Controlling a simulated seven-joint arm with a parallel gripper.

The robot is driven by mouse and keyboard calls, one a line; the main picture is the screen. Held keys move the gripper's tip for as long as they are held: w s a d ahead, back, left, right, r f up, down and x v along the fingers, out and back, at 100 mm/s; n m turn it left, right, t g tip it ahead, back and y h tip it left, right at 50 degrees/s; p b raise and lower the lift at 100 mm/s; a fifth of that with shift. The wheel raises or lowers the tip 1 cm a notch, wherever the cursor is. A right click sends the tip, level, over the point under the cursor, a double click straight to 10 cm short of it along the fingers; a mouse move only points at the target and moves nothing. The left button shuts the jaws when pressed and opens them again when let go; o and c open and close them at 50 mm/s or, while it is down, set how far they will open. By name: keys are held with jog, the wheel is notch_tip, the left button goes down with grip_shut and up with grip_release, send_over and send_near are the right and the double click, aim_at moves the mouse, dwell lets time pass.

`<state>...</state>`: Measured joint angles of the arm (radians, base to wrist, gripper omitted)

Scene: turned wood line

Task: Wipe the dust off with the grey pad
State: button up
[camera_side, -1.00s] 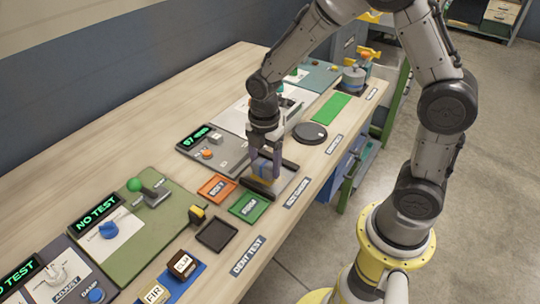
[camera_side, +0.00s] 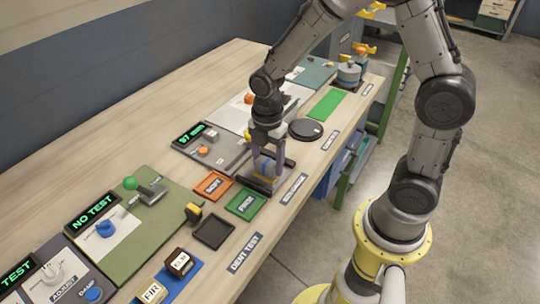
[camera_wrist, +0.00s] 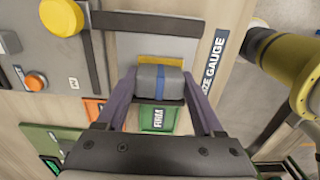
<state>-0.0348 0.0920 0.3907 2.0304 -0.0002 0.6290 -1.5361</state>
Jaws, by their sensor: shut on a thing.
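My gripper (camera_wrist: 160,105) points down over the size gauge and is shut on the grey pad (camera_wrist: 147,81), a grey block with a blue band across its middle. In the side view my gripper (camera_side: 269,168) holds it low over the gauge plate; I cannot tell whether it touches. A yellow strip (camera_wrist: 160,59) shows along the pad's far edge in the wrist view; I cannot tell whether it is part of the pad. The gauge's pale grey plate (camera_wrist: 155,45) lies between two dark bars. No dust is clearly visible; my gripper and the pad hide part of the plate.
An orange tray (camera_side: 213,186) and a green tray marked FIRM (camera_side: 246,203) lie beside the gauge. A panel with a display and orange knob (camera_side: 204,150) stands behind. A dark round disc (camera_side: 306,129) and a green mat (camera_side: 328,103) lie farther along. The bench's back left is bare.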

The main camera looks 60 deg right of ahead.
jog(key=shift+a, duration=0.9)
jog(key=shift+d, duration=2)
jog(key=shift+d+r, duration=0.15)
jog(key=shift+r, duration=0.05)
notch_tip(320, 180, up, 8)
jog(key=shift+f, duration=0.1)
